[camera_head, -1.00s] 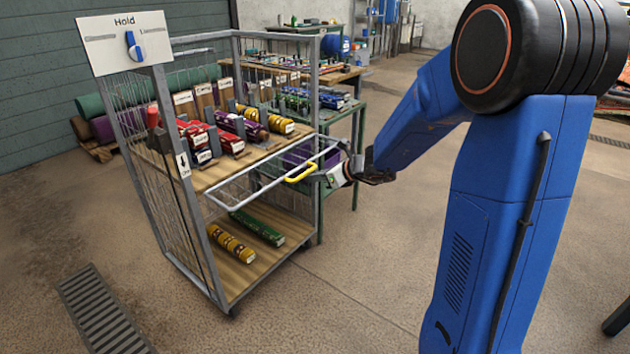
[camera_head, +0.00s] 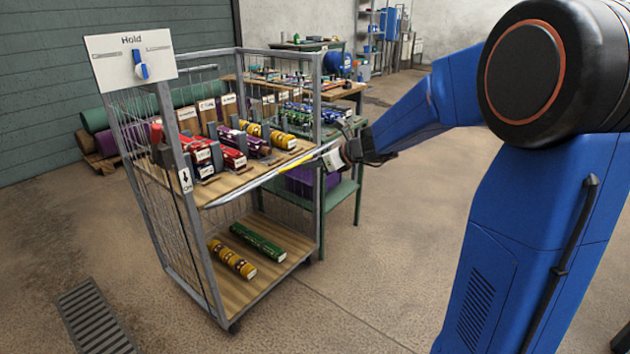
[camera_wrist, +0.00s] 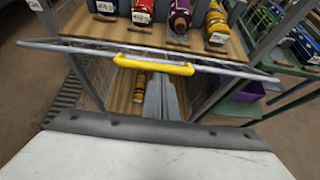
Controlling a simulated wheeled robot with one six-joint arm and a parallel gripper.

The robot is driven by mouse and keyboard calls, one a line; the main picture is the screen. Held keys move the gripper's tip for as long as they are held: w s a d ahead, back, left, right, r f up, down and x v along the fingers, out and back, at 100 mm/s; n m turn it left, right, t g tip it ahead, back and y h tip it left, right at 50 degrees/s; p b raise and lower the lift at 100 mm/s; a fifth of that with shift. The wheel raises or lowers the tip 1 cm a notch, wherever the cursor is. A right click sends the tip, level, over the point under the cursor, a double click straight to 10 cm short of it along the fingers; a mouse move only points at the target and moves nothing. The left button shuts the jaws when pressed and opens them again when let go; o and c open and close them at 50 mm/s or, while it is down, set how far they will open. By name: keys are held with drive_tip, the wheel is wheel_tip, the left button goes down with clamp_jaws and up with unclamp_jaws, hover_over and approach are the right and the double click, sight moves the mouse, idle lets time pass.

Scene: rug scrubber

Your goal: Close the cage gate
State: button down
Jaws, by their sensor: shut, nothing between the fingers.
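The handle also shows in the head view (camera_head: 299,161). My gripper (camera_head: 338,156) is shut and empty at the gate's right side. In the wrist view its fingers (camera_wrist: 161,98) are just below the handle; I cannot tell whether they touch it.
A "Hold" sign (camera_head: 110,60) with a blue knob tops the left post. Colourful rolls (camera_head: 232,158) fill the upper shelf; two rolls lie on the lower one. A green table (camera_head: 343,190) stands behind the cage. Floor in front is clear; a drain grate (camera_head: 95,318) lies front left.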

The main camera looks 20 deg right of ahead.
drive_tip(key=w+a+r+g+h, duration=0.2)
drive_tip(key=w+a+r+g, duration=0.1)
drive_tip(key=w+a+r, duration=0.7)
drive_tip(key=shift+w+a+r+g+h, duration=0.25)
drive_tip(key=shift+w+r, duration=0.45)
drive_tip(key=shift+w, duration=1.35)
drive_tip(key=shift+w+a+f, duration=0.15)
drive_tip(key=shift+w+f, duration=0.05)
drive_tip(key=shift+f, duration=0.05)
